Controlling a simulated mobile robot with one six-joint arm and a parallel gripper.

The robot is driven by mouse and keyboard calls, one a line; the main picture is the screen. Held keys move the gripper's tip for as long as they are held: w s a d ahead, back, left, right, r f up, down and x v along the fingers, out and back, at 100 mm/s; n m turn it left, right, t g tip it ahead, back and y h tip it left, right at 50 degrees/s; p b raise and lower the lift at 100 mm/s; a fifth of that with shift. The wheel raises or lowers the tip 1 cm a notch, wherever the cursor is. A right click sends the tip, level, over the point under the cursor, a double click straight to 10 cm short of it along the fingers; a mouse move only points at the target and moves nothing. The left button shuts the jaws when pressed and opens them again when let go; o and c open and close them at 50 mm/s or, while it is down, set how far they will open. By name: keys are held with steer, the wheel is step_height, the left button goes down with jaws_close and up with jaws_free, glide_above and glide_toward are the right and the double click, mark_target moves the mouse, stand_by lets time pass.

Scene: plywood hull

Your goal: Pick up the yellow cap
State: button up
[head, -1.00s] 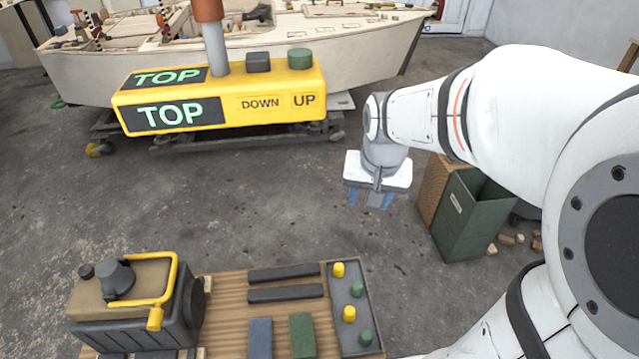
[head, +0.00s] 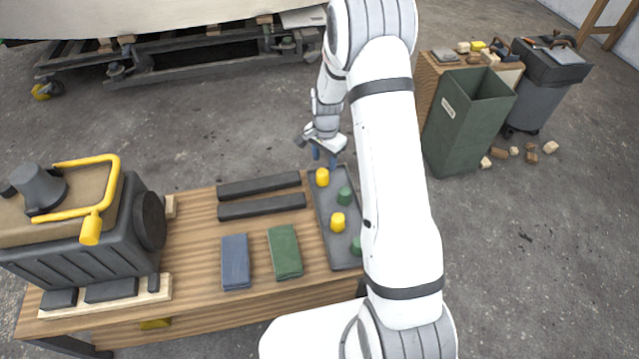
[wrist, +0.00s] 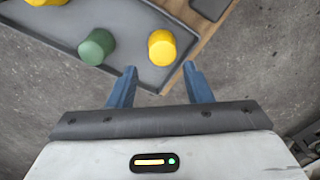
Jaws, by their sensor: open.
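Two yellow caps stand on a grey tray (head: 324,212) at the bench's right end: a far yellow cap (head: 322,177) and a nearer yellow cap (head: 338,222). My gripper (head: 324,163) is open and empty, just beyond the far yellow cap near the tray's far end. In the wrist view, one yellow cap (wrist: 162,47) lies just ahead of my open fingertips (wrist: 159,70), roughly centred between them and apart from both. Another yellow cap (wrist: 47,2) is cut off at the top edge.
A green cap (head: 345,196) stands between the yellow ones; another green cap (head: 357,246) is partly hidden by my arm. A green bin (head: 468,120) stands right on the floor.

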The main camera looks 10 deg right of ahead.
mark_target(323, 172)
step_height(323, 172, down, 8)
steer(key=shift+w+a+r+b, duration=0.15)
steer(key=shift+b, duration=1.1)
steer(key=shift+r, duration=0.1)
steer(key=shift+c, duration=0.6)
steer(key=c, duration=0.6)
